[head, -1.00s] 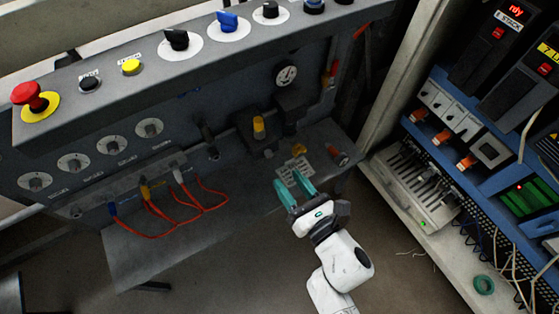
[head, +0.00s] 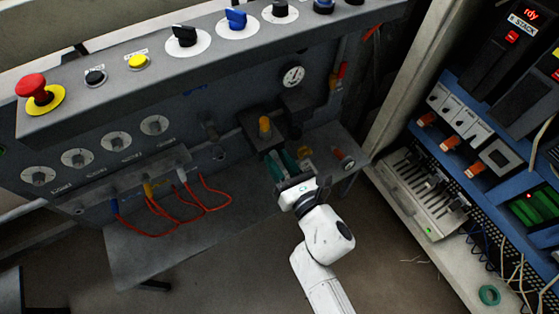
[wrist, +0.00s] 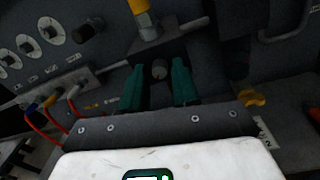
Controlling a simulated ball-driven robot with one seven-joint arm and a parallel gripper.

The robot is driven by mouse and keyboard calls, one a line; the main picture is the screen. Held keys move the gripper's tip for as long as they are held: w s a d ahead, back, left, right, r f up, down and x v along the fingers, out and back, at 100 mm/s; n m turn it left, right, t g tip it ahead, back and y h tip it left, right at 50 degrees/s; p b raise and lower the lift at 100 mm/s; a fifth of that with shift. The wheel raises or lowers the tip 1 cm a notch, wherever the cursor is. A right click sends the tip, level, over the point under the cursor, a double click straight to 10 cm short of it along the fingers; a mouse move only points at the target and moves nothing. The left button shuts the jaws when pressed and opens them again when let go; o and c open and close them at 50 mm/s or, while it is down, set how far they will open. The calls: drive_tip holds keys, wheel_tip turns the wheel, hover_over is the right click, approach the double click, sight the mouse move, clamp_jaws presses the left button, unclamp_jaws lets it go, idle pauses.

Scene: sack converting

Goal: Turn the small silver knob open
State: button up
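A small grey, silver-looking round knob (wrist: 159,70) shows in the wrist view, on the dark valve block under a yellow-topped handle (wrist: 140,8). My gripper (head: 279,162) is open, with its two teal fingers pointing at the block. In the wrist view the fingers (wrist: 158,80) stand one on each side of the knob, with a visible gap on both sides. I cannot tell how far past the knob the tips reach. In the head view my fingers and the block hide the knob. The yellow-topped handle also shows there (head: 265,124), just above my fingers.
A yellow wing-shaped part (wrist: 252,98) is close to the right of my fingers. Red cables (head: 185,204) hang from a connector strip at left. A pressure gauge (head: 293,76) is above right. A grey shelf (head: 150,255) lies below; a blue rack stands at right.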

clamp_jaws()
drive_tip(key=shift+m, duration=0.3)
